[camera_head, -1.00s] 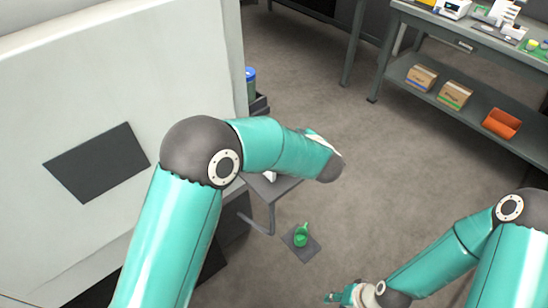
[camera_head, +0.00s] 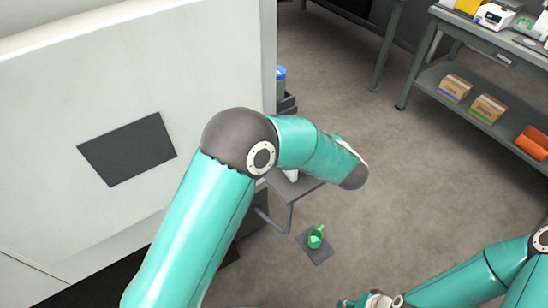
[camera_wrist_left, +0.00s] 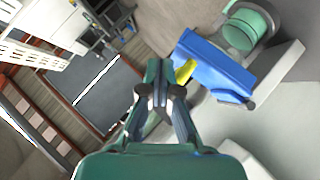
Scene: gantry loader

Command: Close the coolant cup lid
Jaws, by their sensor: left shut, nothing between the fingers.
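In the left wrist view a green round cup-like container (camera_wrist_left: 246,26) is at the top right, beside a blue block-shaped part (camera_wrist_left: 212,66). I cannot tell whether it is the coolant cup or how its lid stands. My left gripper (camera_wrist_left: 160,92) is shut and empty, apart from the container in the picture. In the head view my left arm hides that gripper. My right gripper (camera_head: 358,301) is at the bottom edge, small and partly cut off; its jaws cannot be made out. A small green vessel (camera_head: 316,238) stands on a dark mat.
A large pale machine panel (camera_head: 60,110) fills the left of the head view. A small grey table (camera_head: 291,188) is behind my left arm. A workbench (camera_head: 480,45) with boxes on its shelf is at the upper right. Open floor (camera_head: 415,165) lies between.

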